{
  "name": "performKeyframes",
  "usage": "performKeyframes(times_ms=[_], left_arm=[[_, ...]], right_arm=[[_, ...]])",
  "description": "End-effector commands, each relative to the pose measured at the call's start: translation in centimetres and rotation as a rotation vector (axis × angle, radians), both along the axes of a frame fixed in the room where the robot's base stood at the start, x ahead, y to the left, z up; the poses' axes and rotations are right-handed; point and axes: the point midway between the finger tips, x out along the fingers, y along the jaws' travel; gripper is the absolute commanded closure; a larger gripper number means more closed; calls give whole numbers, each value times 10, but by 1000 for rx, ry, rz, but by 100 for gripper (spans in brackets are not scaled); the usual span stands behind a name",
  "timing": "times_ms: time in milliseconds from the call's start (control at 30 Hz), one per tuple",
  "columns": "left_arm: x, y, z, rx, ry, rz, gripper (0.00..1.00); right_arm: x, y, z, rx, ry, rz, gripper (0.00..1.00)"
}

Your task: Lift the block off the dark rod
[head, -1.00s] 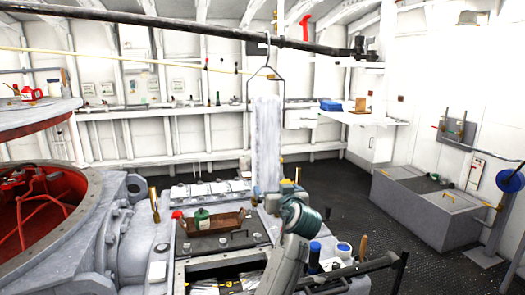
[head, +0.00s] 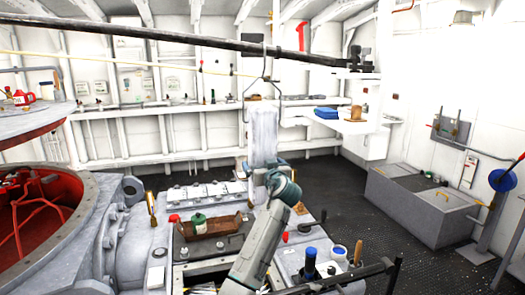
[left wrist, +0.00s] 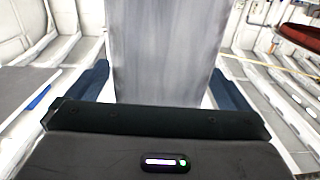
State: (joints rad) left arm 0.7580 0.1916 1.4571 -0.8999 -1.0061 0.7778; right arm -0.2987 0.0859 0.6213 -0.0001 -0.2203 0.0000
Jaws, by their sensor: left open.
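The block (head: 263,130) is a tall pale grey-white slab. It hangs upright from a thin wire hanger (head: 263,84) on the dark rod (head: 180,43), which runs across the top of the head view. In the left wrist view the block (left wrist: 165,50) stands between the two blue fingers, with narrow gaps on both sides. The gripper is open. My right gripper is not in view.
Below is grey machinery with a wooden tray (head: 212,228) and a green bottle (head: 198,221). A round red-lined opening (head: 35,215) is at left.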

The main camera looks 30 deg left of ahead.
Motion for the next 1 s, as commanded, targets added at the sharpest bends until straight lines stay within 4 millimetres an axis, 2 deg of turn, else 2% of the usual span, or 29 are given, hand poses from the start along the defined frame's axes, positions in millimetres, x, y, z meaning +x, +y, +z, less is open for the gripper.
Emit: performKeyframes(times_ms=[33, 100, 400, 700, 767, 1000], left_arm=[[5, 6, 3, 1, 3, 2, 0], [9, 10, 2, 1, 3, 1, 0], [11, 13, -1, -1, 1, 0, 0], [11, 12, -1, -1, 1, 0, 59], [11, 12, -1, -1, 1, 0, 69], [11, 13, 1, 2, -3, 0, 69]], right_arm=[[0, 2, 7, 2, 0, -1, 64], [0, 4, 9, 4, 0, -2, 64], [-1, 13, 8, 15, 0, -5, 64], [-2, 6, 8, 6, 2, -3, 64], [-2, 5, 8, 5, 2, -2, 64], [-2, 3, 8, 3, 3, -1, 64]])
